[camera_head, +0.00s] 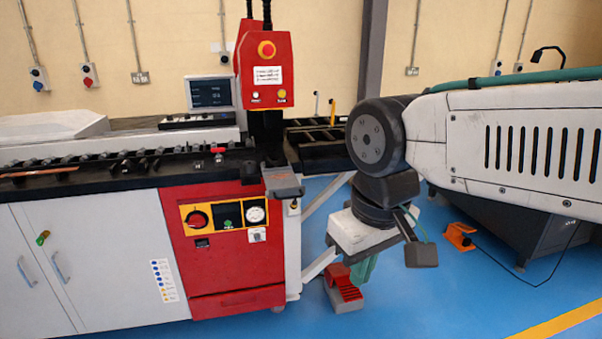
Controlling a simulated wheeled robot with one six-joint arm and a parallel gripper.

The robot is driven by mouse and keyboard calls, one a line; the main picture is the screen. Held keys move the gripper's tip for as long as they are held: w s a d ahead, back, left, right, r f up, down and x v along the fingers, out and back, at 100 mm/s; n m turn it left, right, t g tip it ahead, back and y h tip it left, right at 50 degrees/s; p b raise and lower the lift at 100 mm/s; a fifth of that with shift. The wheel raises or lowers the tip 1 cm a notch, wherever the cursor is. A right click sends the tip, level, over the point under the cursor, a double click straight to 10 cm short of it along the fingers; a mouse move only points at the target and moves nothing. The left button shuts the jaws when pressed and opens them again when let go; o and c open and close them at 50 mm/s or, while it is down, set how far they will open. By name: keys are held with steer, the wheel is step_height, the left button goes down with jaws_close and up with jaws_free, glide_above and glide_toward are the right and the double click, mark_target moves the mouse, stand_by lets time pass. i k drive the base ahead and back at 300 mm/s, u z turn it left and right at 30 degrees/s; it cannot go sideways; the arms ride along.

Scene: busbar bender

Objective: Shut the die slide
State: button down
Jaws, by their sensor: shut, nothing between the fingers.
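The press head of the busbar bender (266,75) is red and stands over the dark bed. Under it, a grey block that I take to be the die slide (283,184) juts out past the machine's front edge. How far it is out is hard to tell. My gripper (363,268) hangs down at the end of my arm, to the right of the slide and lower, apart from it. Its greenish fingers look closed together with nothing between them, and their tips are small and partly hidden by the wrist parts.
The red control cabinet (226,252) is below the slide. A red foot pedal (345,291) stands on the blue floor behind my gripper. A roller table (318,140) extends behind my wrist. An orange pedal (460,237) with a cable lies at right. Floor in front is clear.

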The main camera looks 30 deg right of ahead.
mark_target(281, 183)
steer(key=u, duration=0.7)
steer(key=i, duration=1.55)
steer(key=z, duration=0.8)
